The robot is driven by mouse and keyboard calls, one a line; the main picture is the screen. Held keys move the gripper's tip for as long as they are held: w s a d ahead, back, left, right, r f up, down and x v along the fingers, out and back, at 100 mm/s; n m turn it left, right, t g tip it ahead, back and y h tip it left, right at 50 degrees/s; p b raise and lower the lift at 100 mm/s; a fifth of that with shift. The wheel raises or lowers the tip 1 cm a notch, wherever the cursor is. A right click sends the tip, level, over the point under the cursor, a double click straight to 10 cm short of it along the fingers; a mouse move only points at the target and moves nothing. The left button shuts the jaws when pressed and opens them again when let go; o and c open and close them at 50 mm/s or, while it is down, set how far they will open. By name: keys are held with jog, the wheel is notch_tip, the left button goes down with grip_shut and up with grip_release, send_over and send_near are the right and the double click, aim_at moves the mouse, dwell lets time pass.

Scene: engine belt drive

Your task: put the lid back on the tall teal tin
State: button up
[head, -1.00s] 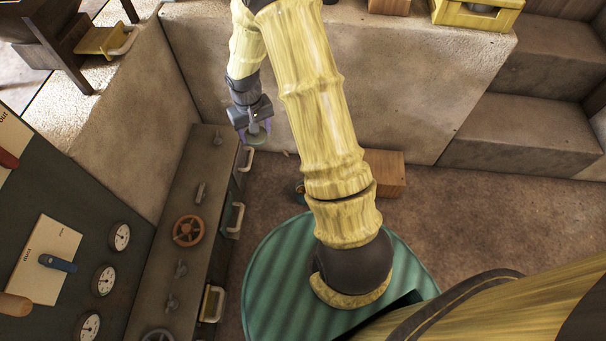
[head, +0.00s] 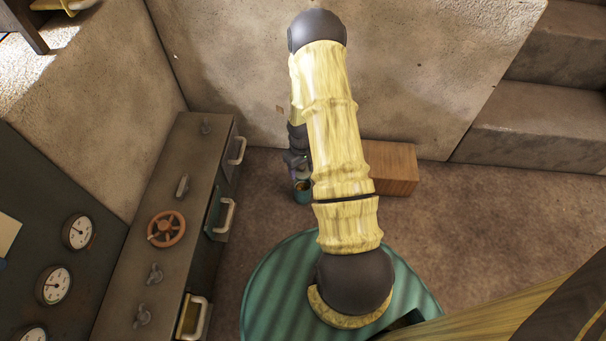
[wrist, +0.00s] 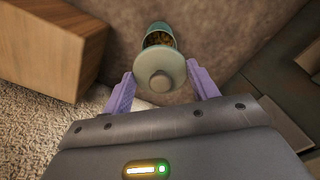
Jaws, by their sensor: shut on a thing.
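The tall teal tin (wrist: 156,27) stands open on the floor, and something brownish shows inside it. In the head view the tin (head: 302,197) is small, left of my arm. In the head view my gripper (head: 298,168) is close by the tin, partly hidden by my arm.
A wooden block (head: 392,168) stands right of the tin against the concrete wall (head: 400,90). A dark cabinet (head: 180,205) with handles and a red-brown wheel (head: 166,229) is on the left. Stone steps (head: 545,120) rise at the right. Brown floor (head: 470,220) is clear.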

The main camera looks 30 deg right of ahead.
aim_at(303, 174)
jog(key=shift+d+f, duration=0.1)
jog(key=shift+f, duration=0.1)
notch_tip(303, 174, down, 4)
jog(key=b, duration=0.4)
jog(key=shift+f+b, duration=0.55)
jog(key=shift+f, duration=0.6)
jog(key=shift+s+p, duration=0.15)
jog(key=shift+p, duration=0.2)
dwell(0.5)
jog(key=shift+r+p, duration=0.1)
jog(key=shift+p, duration=0.2)
jog(key=shift+f+p, duration=0.25)
jog(key=shift+p, duration=0.3)
dwell(1.8)
jog(key=o, duration=1.4)
jog(key=shift+c, duration=0.2)
